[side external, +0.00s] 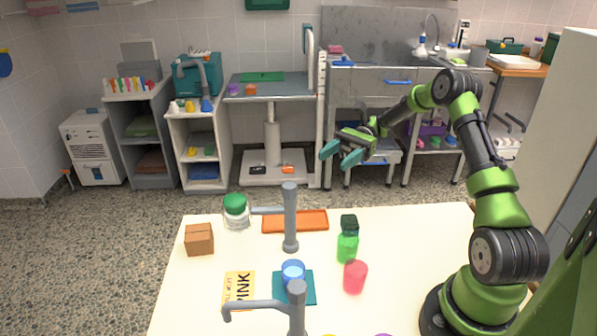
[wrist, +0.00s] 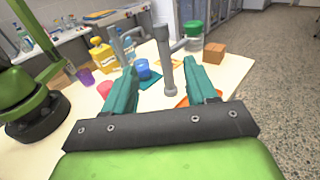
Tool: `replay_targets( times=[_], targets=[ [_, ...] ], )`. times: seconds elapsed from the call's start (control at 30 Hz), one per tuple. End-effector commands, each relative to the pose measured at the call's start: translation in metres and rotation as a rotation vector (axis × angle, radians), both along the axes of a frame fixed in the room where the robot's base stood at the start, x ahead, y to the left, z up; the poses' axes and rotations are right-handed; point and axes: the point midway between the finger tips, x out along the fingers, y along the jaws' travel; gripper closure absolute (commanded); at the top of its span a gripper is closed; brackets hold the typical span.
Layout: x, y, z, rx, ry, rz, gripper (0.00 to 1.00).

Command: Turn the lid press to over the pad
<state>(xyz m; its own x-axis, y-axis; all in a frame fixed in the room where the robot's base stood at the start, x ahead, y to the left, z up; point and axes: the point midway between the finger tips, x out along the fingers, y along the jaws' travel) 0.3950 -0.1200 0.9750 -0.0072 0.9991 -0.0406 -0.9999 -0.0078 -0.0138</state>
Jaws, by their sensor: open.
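Two grey posts, each with a side arm, stand on the white table; I cannot tell for sure which is the lid press. The farther post (side external: 290,222) has its arm pointing left toward a green-lidded jar (side external: 236,209). The nearer post (side external: 297,312) has its arm pointing left past a lettered card (side external: 239,286). The teal pad (side external: 308,291) lies between the posts with a blue cup (side external: 293,271) on it. My gripper (side external: 340,154) is open and empty, high beyond the table's far edge. In the wrist view, the farther post (wrist: 166,70) shows between its fingers.
An orange tray (side external: 311,221) lies beside the farther post. A green cup (side external: 347,248), a dark green block (side external: 349,222) and a pink cup (side external: 355,276) stand to the right. A brown box (side external: 199,240) sits at the left. The table's right part is mostly clear.

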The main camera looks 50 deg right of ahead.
Motion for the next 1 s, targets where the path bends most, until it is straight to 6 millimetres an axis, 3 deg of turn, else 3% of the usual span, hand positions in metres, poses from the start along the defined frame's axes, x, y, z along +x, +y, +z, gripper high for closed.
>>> replay_targets(
  times=[0.27,0.8,1.0],
  targets=[
    [0.002,0.021,0.009,0.042,0.014,-0.003,0.43],
    [0.001,0.134,0.009,0.041,0.015,-0.003,0.43],
    [0.001,0.161,0.009,0.04,0.014,-0.005,0.43]
  ],
)
